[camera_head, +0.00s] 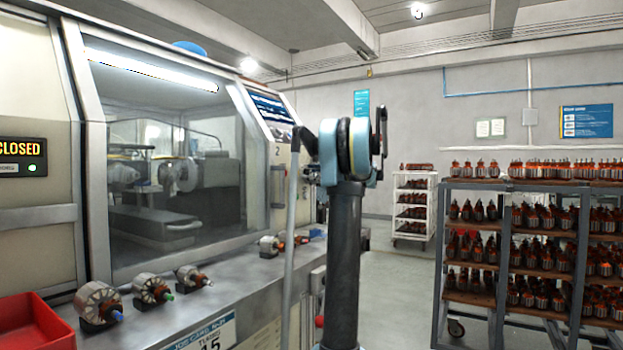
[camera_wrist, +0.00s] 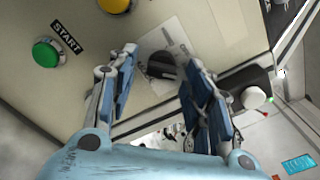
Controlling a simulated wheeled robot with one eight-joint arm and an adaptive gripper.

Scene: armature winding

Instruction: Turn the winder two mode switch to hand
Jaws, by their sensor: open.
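The mode switch (camera_wrist: 162,66) is a dark round knob on a pale label plate (camera_wrist: 180,32), set in a beige panel; it shows in the wrist view. Part of the plate's lettering is too blurred to read, so I cannot tell which position the knob points to. My gripper (camera_wrist: 152,72) is open, with one blue-padded finger on each side of the knob in the picture. I cannot tell whether the fingers touch it. In the head view, winder two (camera_head: 165,150) stands at the left, and my arm hides much of its control panel side.
A green START button (camera_wrist: 47,52) and a yellow button (camera_wrist: 114,5) sit on the same panel near my fingers. A white knob (camera_wrist: 252,97) is at the right. Armatures (camera_head: 98,303) lie on the ledge beside a red bin (camera_head: 35,325). Loaded racks (camera_head: 497,245) stand at the right.

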